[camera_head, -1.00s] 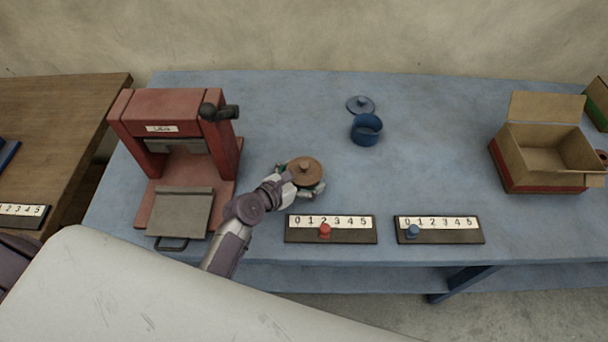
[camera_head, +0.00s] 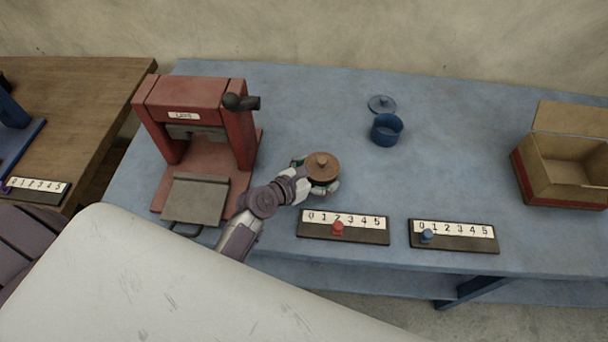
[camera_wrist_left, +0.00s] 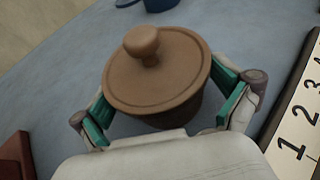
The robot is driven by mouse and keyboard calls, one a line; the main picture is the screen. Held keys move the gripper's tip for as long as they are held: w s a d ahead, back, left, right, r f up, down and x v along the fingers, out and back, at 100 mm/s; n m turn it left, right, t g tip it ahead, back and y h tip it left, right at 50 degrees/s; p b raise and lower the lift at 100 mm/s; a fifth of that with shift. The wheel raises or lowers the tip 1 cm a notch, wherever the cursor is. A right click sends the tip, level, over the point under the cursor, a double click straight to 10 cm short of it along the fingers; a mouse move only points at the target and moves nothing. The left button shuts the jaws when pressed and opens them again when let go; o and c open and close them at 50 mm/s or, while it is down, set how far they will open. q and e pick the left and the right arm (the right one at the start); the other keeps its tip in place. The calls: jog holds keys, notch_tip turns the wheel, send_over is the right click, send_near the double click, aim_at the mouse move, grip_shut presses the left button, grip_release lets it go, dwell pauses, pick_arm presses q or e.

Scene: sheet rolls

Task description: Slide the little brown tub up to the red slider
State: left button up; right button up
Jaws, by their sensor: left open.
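The little brown tub (camera_head: 322,172) stands upright on the blue table with its knobbed lid on. In the left wrist view the tub (camera_wrist_left: 158,80) sits between the two green-padded fingers. My left gripper (camera_head: 316,178) is open around the tub's near side; a gap shows beside the left pad, and contact on the right is unclear. The red slider (camera_head: 338,228) sits near 2 on its numbered scale board (camera_head: 343,238), just in front and slightly right of the tub. My right gripper is not in view.
A red press (camera_head: 200,120) stands left of my arm. A blue pot (camera_head: 386,130) and its lid (camera_head: 382,104) lie behind right. A second scale with a blue slider (camera_head: 427,236) is at right. A cardboard box (camera_head: 562,170) stands far right. The middle right table is clear.

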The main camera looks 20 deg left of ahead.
pick_arm(q)
jog(key=v, duration=1.3)
jog(key=shift+s+a, duration=0.1)
jog(key=shift+a, duration=0.05)
